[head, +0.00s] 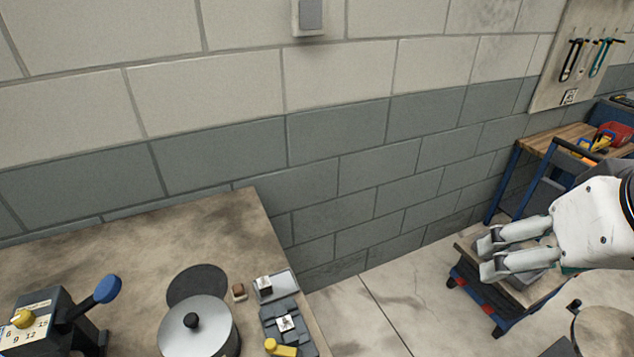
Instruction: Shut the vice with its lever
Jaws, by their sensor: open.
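A low grey stepped metal fixture (276,318) with a yellow handle (280,347) lies near the right edge of the bench, partly cut off by the bottom of the head view. It looks like the vice and its lever, but I cannot tell how far its jaws stand apart. A small silvery piece (285,323) sits on it. My gripper (486,257) is at the right of the view, well away from the fixture and off the bench. Its two pale fingers point left, apart, with nothing seen between them.
The bench (150,245) also holds a black dial box (55,325) with a blue-ended lever (107,289), a round lidded metal pot (198,333), a dark disc (196,282), a brown block (239,291) and a grey plate (283,284). A trolley (497,290) stands beyond my gripper.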

